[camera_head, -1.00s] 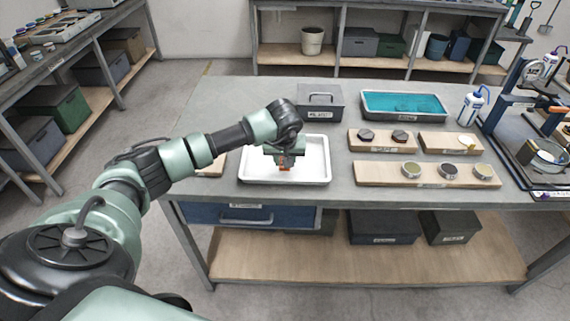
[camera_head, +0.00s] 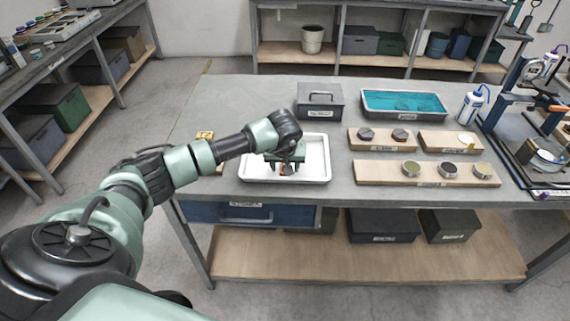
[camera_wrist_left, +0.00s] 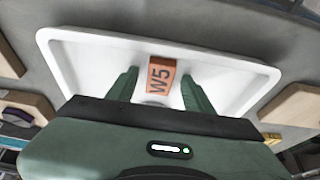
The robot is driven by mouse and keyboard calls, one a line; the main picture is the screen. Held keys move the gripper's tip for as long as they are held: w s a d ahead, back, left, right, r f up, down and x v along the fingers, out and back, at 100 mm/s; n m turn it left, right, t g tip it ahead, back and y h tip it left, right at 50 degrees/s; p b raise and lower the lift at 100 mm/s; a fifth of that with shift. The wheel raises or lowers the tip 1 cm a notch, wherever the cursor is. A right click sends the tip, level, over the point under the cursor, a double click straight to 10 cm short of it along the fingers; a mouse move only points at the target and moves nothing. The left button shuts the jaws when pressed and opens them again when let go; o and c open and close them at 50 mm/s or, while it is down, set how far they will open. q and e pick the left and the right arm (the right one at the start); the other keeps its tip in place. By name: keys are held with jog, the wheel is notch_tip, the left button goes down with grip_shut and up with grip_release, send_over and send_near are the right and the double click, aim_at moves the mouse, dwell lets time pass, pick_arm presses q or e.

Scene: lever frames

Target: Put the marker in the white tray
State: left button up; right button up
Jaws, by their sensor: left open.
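The white tray (camera_head: 322,160) lies near the front left of the table; in the left wrist view its rim (camera_wrist_left: 250,67) surrounds my fingers. The marker is an orange block labelled W5 (camera_wrist_left: 161,75). It sits inside the tray, between my left gripper's fingers, and shows small in the head view (camera_head: 284,171). My left gripper (camera_wrist_left: 158,82) is open, with a visible gap on each side of the marker. In the head view the gripper (camera_head: 284,166) is low over the tray. The marker's lower part is partly hidden by the gripper. My right gripper is not in view.
A yellow labelled piece (camera_head: 205,135) is on a board left of the tray. A grey lidded box (camera_head: 320,99) stands behind it. Wooden boards with round pieces (camera_head: 427,172) lie to the right, with a teal-filled bin (camera_head: 403,103) behind.

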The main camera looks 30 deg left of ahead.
pick_arm(q)
jog(key=shift+r, duration=0.3)
jog(key=shift+s+r, duration=0.1)
jog(key=shift+r, duration=0.2)
jog(key=b+v, duration=0.3)
jog(key=v, duration=0.8)
